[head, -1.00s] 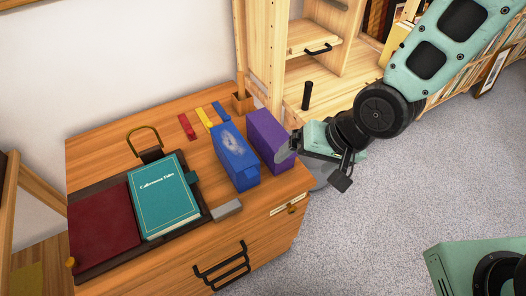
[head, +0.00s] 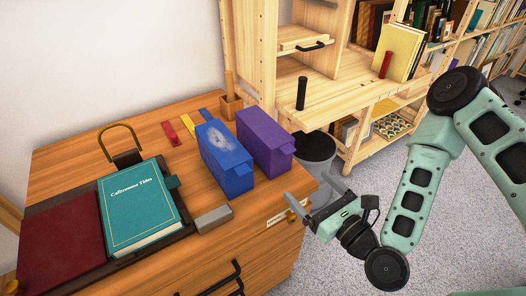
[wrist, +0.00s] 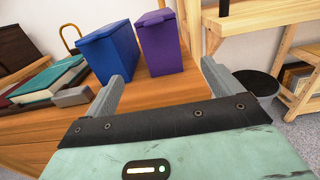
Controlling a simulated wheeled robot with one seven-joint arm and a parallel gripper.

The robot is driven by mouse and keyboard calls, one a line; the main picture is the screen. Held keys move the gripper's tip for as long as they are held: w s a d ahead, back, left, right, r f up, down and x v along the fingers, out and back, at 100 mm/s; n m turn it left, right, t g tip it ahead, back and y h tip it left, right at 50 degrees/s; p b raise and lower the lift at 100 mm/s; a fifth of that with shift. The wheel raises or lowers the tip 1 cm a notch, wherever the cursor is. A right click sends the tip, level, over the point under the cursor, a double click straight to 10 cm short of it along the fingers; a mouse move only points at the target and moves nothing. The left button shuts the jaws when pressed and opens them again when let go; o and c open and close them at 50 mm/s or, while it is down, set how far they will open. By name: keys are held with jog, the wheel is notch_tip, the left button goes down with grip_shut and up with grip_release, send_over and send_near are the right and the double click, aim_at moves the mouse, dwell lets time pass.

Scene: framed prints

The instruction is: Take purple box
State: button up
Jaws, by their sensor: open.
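The purple box (head: 264,142) stands upright on the wooden cabinet top, near its right edge. A blue box (head: 224,158) stands just left of it. My gripper (head: 308,195) is open and empty off the cabinet's front right corner, apart from both boxes. In the wrist view, the purple box (wrist: 154,43) shows beyond the gap between my two grey fingers, and the blue box (wrist: 107,52) shows beyond the left finger.
A teal book (head: 140,205), a dark red book (head: 60,240) and a grey block (head: 213,219) lie on the cabinet (head: 90,137). A wooden shelf unit (head: 345,107) with a black cylinder (head: 302,93) stands behind right. A dark round bin (head: 316,150) stands beside the cabinet.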

aim_at(282, 158)
jog(key=b+x, duration=0.2)
jog(key=x, duration=0.9)
jog(key=shift+s+r+b, duration=0.1)
jog(key=shift+b, duration=0.3)
jog(key=shift+x, duration=3.1)
jog(key=shift+r, duration=0.1)
jog(key=shift+r, duration=0.1)
jog(key=c, duration=1.5)
